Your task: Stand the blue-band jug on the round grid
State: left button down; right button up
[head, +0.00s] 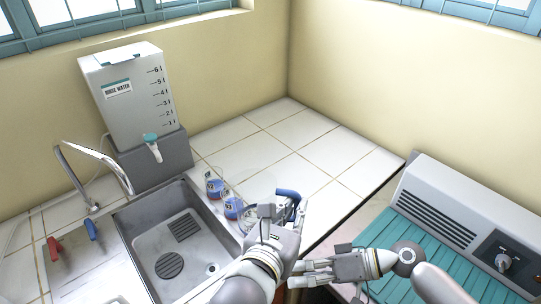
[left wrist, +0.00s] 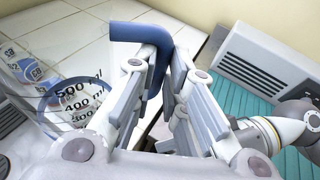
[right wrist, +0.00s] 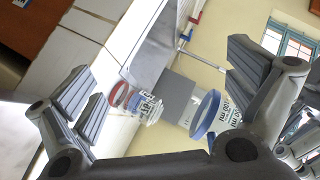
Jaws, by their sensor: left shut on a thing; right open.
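The blue-band jug is clear, with a blue rim band (right wrist: 205,115) and a bent blue handle (head: 288,194). Its black volume marks (left wrist: 78,97) show in the left wrist view. My left gripper (head: 290,208) is shut on the handle, seen between the fingers in the left wrist view (left wrist: 160,50). The gripper hides much of the jug in the head view; I cannot tell whether its base touches the counter. The round grid (head: 169,265) is dark and lies bare on the sink floor. My right gripper (head: 305,270) is open and empty, right of the left one.
A square grid (head: 184,229) lies in the sink (head: 205,249). Two labelled vessels (head: 213,186) (head: 232,208) stand on the tiles by its right rim. A tap (head: 98,157) and rinse-water tank (head: 127,95) are behind. A grey machine (head: 455,215) stands right. The back tiles are clear.

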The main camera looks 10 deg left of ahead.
jog(key=w+r+n+t+h, duration=0.2)
jog(key=w+n, duration=0.1)
jog(key=w, duration=0.5)
jog(key=w+r+n+t+h, duration=0.1)
jog(key=w+r+n+t, duration=0.1)
jog(key=w, duration=0.5)
jog(key=w+r+n+h, duration=0.1)
jog(key=w+r+n, duration=0.2)
jog(key=w+r, duration=0.2)
notch_tip(320, 180, up, 16)
jog(key=r+n+g+h, duration=0.1)
jog(key=n+g+h, duration=0.2)
jog(key=h, duration=0.2)
send_over(248, 197)
jog(key=s+d, duration=0.3)
jog(key=d, duration=0.2)
jog(key=x, duration=1.2)
jog(key=shift+d+f, duration=0.1)
jog(key=shift+d, duration=0.2)
